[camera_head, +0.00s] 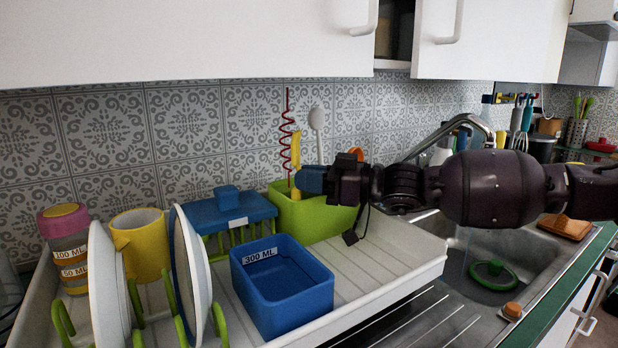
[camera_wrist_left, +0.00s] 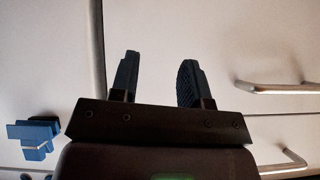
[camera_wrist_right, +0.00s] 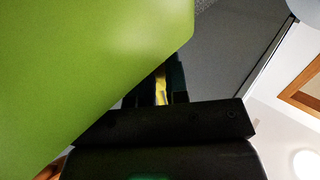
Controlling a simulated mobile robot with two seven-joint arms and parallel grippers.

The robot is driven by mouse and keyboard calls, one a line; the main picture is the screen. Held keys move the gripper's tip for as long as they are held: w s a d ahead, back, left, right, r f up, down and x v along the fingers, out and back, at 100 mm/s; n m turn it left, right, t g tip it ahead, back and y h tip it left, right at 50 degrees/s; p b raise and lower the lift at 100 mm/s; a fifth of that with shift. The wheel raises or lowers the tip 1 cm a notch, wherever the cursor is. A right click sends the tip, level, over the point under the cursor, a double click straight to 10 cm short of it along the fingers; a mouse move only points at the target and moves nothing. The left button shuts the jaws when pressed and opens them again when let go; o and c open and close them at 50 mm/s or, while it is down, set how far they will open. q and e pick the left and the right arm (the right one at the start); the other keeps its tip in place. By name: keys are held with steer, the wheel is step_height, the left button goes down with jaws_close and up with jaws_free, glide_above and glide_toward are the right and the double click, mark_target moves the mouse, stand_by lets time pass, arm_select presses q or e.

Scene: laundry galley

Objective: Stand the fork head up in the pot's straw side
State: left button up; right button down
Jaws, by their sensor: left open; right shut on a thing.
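The green pot (camera_head: 318,222) stands at the back of the drying rack, with a red curly straw (camera_head: 287,125) upright in its left part. A white spoon (camera_head: 317,122) stands further right, and an orange item (camera_head: 356,153) shows behind my gripper. My right gripper (camera_head: 303,180) is at the pot's left end, shut on the yellow fork (camera_head: 295,150). The fork is roughly upright beside the straw; I cannot make out its tines or its lower end. The right wrist view shows yellow between the fingers (camera_wrist_right: 163,85), close to the pot wall (camera_wrist_right: 90,75). My left gripper (camera_wrist_left: 158,80) is open and empty.
A blue 300 ML box (camera_head: 282,290) sits in front of the pot, a blue-lidded green basket (camera_head: 228,212) left of it. Plates (camera_head: 190,270), a yellow mug (camera_head: 140,245) and a jar (camera_head: 66,248) stand further left. The sink (camera_head: 490,260) is right; cabinets hang above.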

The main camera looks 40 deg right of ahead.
arm_select(q)
steer(key=shift+w, duration=0.1)
arm_select(e)
steer(key=shift+f, duration=0.2)
steer(key=c, duration=1.1)
jaws_free()
steer(key=shift+o, duration=0.2)
arm_select(q)
steer(key=shift+s, duration=0.2)
steer(key=shift+w, duration=0.1)
steer(key=w+r+t+p, duration=0.2)
steer(key=w+r+p, duration=0.2)
steer(key=r, duration=0.6)
steer(key=shift+w+p, duration=0.15)
steer(key=shift+p, duration=0.7)
arm_select(e)
steer(key=v, duration=0.9)
